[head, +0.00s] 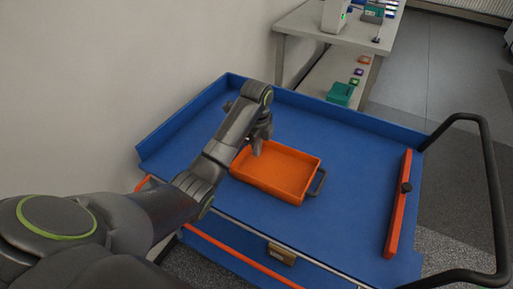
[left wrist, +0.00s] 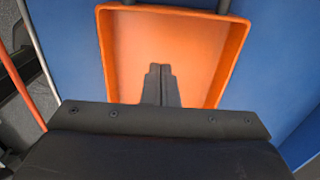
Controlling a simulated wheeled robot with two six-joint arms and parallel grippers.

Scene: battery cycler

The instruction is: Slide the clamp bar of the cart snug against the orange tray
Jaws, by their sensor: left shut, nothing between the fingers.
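The orange tray (head: 279,171) sits on the blue deck of the cart (head: 335,215), with a dark handle on its right side. The clamp bar (head: 399,204), red with a black knob, lies across the deck near its right end. A wide strip of bare deck separates it from the tray. My left gripper (head: 256,151) is at the tray's left end, shut and empty. In the left wrist view the shut fingertips (left wrist: 160,72) show over the inside of the tray (left wrist: 200,45). I cannot tell whether they touch it. My right gripper is in neither view.
The cart has a raised blue rim at the back and left, and a black push handle (head: 490,170) at the right. A bench (head: 300,20) with small coloured boxes and a green bin (head: 341,94) stands behind. A wall is at the left.

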